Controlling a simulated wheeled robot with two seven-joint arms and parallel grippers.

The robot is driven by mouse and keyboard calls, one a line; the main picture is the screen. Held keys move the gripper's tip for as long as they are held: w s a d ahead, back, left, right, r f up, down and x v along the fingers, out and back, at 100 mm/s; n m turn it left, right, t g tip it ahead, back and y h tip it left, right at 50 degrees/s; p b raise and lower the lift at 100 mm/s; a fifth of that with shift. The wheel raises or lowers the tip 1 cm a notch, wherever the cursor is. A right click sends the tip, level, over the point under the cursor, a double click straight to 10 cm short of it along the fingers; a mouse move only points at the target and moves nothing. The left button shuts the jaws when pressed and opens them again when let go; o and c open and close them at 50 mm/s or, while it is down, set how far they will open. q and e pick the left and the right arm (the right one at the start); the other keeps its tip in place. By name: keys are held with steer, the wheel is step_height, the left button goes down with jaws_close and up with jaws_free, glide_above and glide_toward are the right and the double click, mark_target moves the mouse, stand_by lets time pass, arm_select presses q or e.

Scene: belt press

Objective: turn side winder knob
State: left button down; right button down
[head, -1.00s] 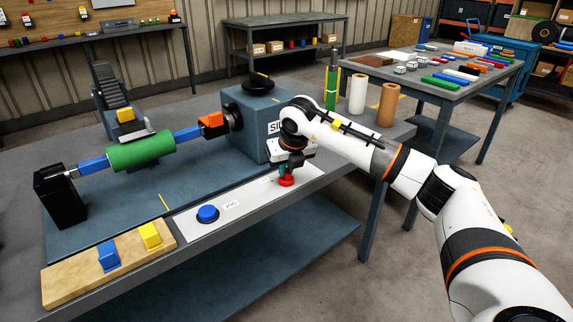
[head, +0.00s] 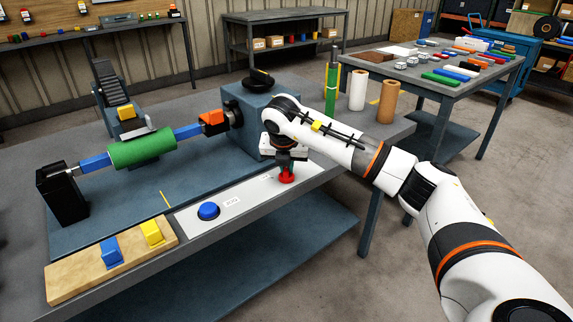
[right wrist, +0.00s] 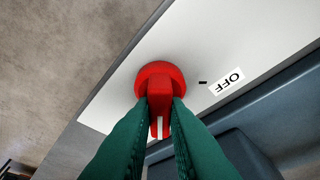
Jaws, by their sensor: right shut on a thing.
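A red knob (head: 287,177) stands at the right part of a white panel (head: 250,187) on the front edge of the bench. My right gripper (head: 288,164) points down over it. In the right wrist view, the green fingers of my right gripper (right wrist: 163,106) are shut on the raised grip of the red knob (right wrist: 158,78). A white line on the grip points toward the bottom of that view. A small black tick and an "OFF" label (right wrist: 227,81) lie to its right, away from the line. My left gripper is out of view.
A blue button (head: 208,211) is on the same panel, left of the knob. A blue-grey box (head: 240,110) stands behind my wrist. A green roller (head: 142,149) lies left of it. A wooden board (head: 80,277) holds blue and yellow pieces.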

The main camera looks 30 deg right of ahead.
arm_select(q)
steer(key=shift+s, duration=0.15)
arm_select(e)
steer(key=c, duration=1.5)
jaws_free()
steer(key=shift+c, duration=0.2)
steer(key=shift+o, duration=0.5)
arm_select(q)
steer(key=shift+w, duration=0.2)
